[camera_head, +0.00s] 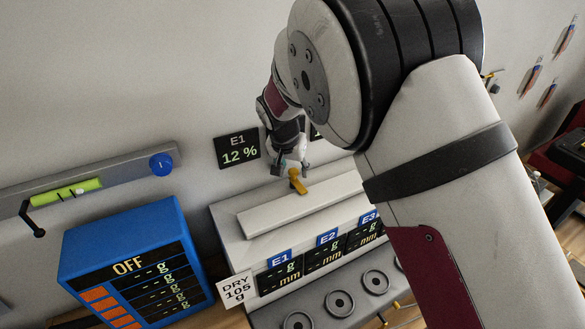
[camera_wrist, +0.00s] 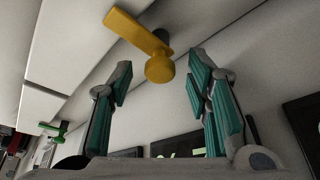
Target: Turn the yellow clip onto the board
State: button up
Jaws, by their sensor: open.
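The yellow clip (camera_head: 298,182) is a flat bar with a round knob, at the back edge of a pale board (camera_head: 260,220) on a light bench. In the wrist view the clip (camera_wrist: 135,32) slants from upper left down to its knob, with a dark pivot beside it. My gripper (camera_head: 290,168) is just above and behind the clip. In the wrist view my gripper (camera_wrist: 160,74) is open, with its teal-padded fingers apart on either side of the knob. I cannot tell whether a finger touches it. My arm hides the board's right end.
A blue box (camera_head: 130,260) reading OFF stands at left, below a wall rail with a green level (camera_head: 66,192). E1, E2 and E3 displays (camera_head: 324,255) and grey discs (camera_head: 340,303) are in front of the board. A 12 % sign (camera_head: 238,149) is on the wall behind.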

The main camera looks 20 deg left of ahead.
jog(key=v, duration=1.2)
jog(key=s+d+r, duration=0.2)
jog(key=d+r, duration=0.2)
jog(key=d, duration=0.5)
jog(key=s+d+r+m+b, duration=0.1)
jog(key=d+r, duration=0.3)
jog(key=d, duration=0.5)
jog(key=s+d+r, duration=0.2)
jog(key=d+r, duration=0.2)
jog(key=d, duration=0.6)
jog(key=s+d+f+t+b, duration=0.1)
jog(key=s+d+f, duration=0.1)
jog(key=s+d, duration=1.2)
jog(key=s, duration=0.3)
jog(key=shift+s+f+b, duration=0.25)
jog(key=shift+f+b, duration=0.05)
jog(key=shift+f, duration=0.1)
